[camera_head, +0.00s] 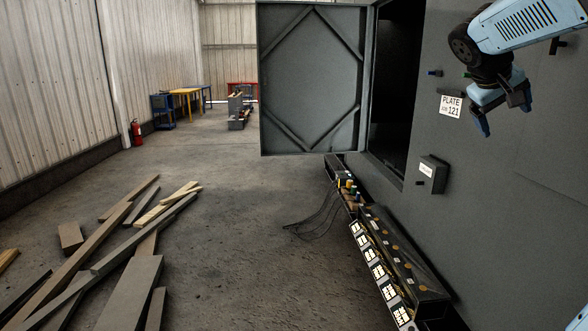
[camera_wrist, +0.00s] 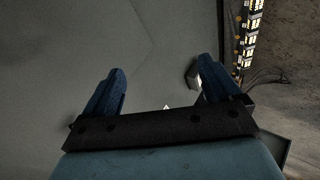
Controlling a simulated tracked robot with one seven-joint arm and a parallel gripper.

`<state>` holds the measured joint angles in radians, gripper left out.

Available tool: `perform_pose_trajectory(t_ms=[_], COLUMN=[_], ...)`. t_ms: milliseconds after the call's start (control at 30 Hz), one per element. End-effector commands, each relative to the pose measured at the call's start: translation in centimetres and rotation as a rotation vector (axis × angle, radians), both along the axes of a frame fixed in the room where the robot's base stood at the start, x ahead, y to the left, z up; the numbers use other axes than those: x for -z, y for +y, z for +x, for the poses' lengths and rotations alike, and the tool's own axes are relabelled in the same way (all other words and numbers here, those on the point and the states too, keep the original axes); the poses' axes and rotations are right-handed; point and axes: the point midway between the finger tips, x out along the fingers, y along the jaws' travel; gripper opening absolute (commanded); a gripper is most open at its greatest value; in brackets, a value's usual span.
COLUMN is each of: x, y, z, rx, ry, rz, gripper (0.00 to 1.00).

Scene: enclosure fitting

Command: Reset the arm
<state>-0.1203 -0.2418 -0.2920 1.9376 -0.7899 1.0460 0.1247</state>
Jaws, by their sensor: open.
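My gripper (camera_head: 505,115) is at the upper right of the head view, in front of the grey enclosure wall (camera_head: 500,200). Its blue fingers point down and are spread apart with nothing between them. In the wrist view my gripper (camera_wrist: 160,82) shows two blue fingers wide apart, with the grey wall surface beyond them. A white plate marked "PLATE 121" (camera_head: 451,106) is on the wall just left of my gripper in the head view.
An open door panel (camera_head: 312,80) stands beside a dark opening (camera_head: 398,80). A small box (camera_head: 432,174) juts from the wall. A labelled terminal strip (camera_head: 385,270) and loose wires lie along the wall's foot. Planks (camera_head: 130,270) litter the left floor; the middle floor is clear.

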Motion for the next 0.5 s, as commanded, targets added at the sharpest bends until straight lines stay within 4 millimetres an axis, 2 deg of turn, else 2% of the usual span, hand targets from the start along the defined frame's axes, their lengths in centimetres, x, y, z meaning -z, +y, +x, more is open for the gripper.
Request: perform_pose_trajectory(t_ms=[33, 500], x=[1.0, 11.0], y=[1.5, 16.7], z=[-1.6, -14.4], rx=[-0.019, -0.166], ry=[-0.01, -0.081], rz=[0.053, 0.506], gripper=[0.91, 0.91])
